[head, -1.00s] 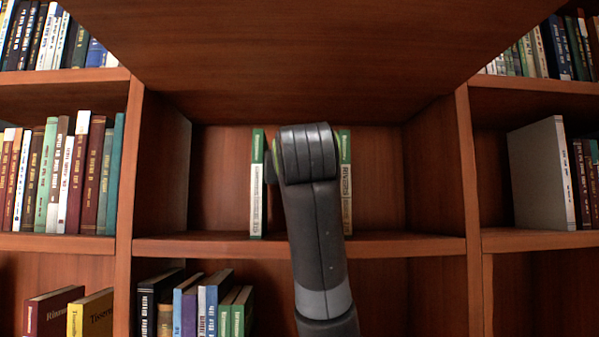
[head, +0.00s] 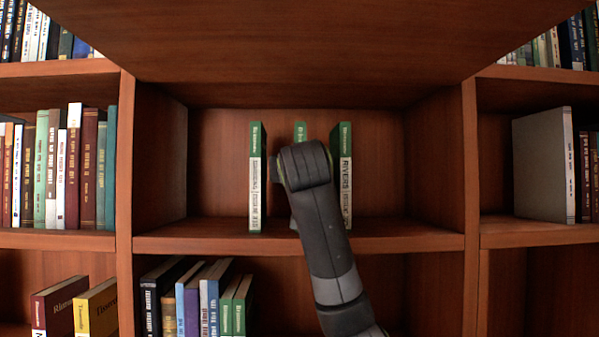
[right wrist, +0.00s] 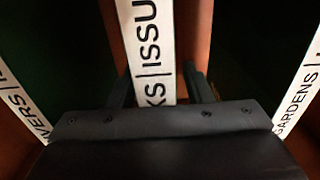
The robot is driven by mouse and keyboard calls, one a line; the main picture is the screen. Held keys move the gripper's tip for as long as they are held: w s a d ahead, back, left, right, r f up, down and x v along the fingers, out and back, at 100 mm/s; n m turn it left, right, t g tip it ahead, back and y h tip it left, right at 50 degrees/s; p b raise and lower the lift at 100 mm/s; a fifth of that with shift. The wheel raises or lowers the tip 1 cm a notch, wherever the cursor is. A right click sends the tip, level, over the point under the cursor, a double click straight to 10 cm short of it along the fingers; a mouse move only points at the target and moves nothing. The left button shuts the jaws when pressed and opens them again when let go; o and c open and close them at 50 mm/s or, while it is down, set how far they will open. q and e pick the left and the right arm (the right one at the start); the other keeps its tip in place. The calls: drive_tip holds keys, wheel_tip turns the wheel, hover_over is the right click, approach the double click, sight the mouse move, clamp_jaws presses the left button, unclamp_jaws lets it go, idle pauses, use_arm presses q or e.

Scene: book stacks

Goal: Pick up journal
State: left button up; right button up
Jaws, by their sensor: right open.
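Three thin journals with green tops and white spines stand upright and apart in the middle shelf bay: a left one (head: 257,180), a middle one (head: 300,131) mostly hidden behind my right arm, and a right one marked RIVERS (head: 346,175). In the right wrist view the middle journal's spine (right wrist: 150,45), lettered "ISSU", runs down between the fingers of my right gripper (right wrist: 161,88). The gripper is open, one finger on each side of the spine. Contact cannot be told. The head view hides these fingers behind the wrist. My left gripper is out of view.
The RIVERS (right wrist: 20,105) and GARDENS (right wrist: 300,90) journals flank the gripper closely in the wrist view. Bay walls (head: 160,160) stand at both sides, with an overhanging shelf (head: 300,50) above. Books (head: 205,300) fill part of the bay below. Bare shelf lies right of RIVERS.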

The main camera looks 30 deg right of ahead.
drive_tip(key=shift+a, duration=0.15)
drive_tip(key=shift+c, duration=0.2)
clamp_jaws()
drive_tip(key=shift+r, duration=0.2)
